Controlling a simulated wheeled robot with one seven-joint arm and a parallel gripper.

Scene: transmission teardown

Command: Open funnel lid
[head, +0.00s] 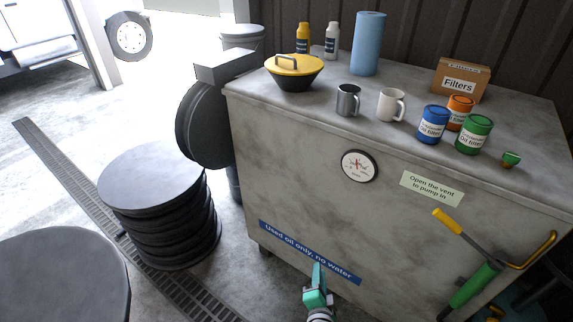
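A black funnel (293,82) stands on the back left part of the tank top. Its round yellow lid (306,66) is down over its mouth, with a grey arched handle (287,58) on top. My gripper (318,276), teal green, is low in front of the tank's front face, well below and apart from the funnel. I see it from behind and cannot tell whether its fingers are apart. No object shows in it.
The grey tank (300,160) also bears a steel mug (347,100), a white mug (390,104), several oil filters (432,125), a blue roll (368,43) and two bottles (332,40). A pump handle (447,220) juts out at right. Black discs (152,180) are stacked at left.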

